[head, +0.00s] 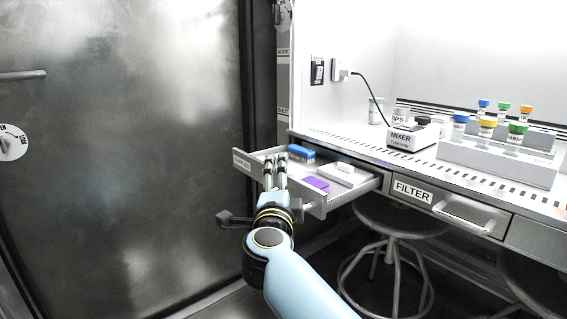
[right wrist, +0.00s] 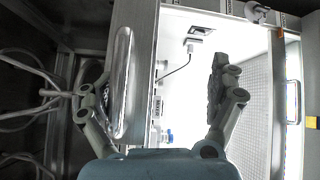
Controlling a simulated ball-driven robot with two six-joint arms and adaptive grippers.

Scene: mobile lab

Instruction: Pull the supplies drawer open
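The supplies drawer (head: 328,203) stands pulled out from under the bench at the left, with a label on its front. Inside lie a blue item, a purple item and a white block. My right gripper (head: 275,165) is at the drawer's front in the head view. In the right wrist view its two fingers are spread wide, with the metal bar handle (right wrist: 122,85) and the drawer front (right wrist: 144,60) between them. The left finger is close beside the handle; contact cannot be told. The right finger is well apart from it. My left gripper is not in view.
The filter drawer (head: 450,204) is shut to the right. Stools (head: 400,222) stand beneath the bench. A mixer (head: 412,137) and a rack (head: 497,160) with colour-capped bottles are on the bench top. A large metal door (head: 130,150) fills the left side.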

